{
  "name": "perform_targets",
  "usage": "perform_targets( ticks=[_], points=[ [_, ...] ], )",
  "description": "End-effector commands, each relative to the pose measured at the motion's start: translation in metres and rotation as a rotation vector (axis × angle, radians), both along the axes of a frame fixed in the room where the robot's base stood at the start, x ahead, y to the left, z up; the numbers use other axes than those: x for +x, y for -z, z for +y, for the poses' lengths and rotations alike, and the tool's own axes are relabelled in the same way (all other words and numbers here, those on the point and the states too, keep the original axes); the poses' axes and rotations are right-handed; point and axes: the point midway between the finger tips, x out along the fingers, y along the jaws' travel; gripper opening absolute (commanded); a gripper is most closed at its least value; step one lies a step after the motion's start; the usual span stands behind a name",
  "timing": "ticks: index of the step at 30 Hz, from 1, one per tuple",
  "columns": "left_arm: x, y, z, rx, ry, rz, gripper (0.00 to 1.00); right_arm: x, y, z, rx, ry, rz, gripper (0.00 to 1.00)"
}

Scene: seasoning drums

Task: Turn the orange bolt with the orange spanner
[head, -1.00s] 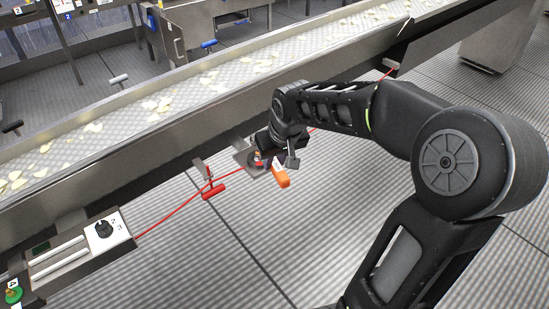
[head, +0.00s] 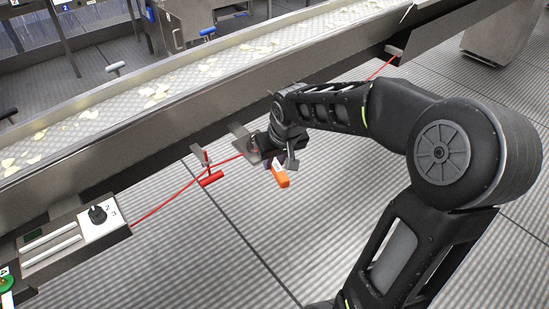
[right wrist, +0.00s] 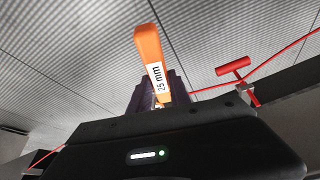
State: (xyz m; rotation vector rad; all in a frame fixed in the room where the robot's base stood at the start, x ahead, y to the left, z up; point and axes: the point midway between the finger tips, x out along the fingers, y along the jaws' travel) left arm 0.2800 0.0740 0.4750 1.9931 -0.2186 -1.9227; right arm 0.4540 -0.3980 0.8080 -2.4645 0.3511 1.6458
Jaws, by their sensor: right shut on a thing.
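The orange spanner (head: 281,179) is held in my right gripper (head: 273,164), beside the near side of the conveyor. Its orange end sticks out of the jaws towards the viewer. In the right wrist view the spanner (right wrist: 148,52) rises from between the dark jaws (right wrist: 160,95), with a white "25 mm" label facing the camera. The spanner's other end is hidden by the gripper. I cannot make out the orange bolt in either current view. A grey metal bracket (head: 240,140) on the conveyor is just left of the gripper. My left gripper is not in view.
The conveyor (head: 140,150) carries pale flakes and runs diagonally across. A red pull cord (head: 160,207) with a red handle (head: 210,178) runs along its near side, close to the gripper. Open floor lies in front.

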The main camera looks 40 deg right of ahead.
Motion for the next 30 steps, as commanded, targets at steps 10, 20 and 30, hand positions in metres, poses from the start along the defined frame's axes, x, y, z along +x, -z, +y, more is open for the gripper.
perform_targets(
  ticks=[10,20,30],
  points=[
    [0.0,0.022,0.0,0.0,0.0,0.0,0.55,0.005,0.003,0.013,-0.002,0.11,-0.003,0.0],
    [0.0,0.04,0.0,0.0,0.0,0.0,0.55,0.011,0.003,0.025,-0.001,0.224,-0.003,0.0],
    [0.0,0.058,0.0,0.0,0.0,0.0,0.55,0.02,0.003,0.039,0.0,0.36,0.0,0.0]
  ],
)
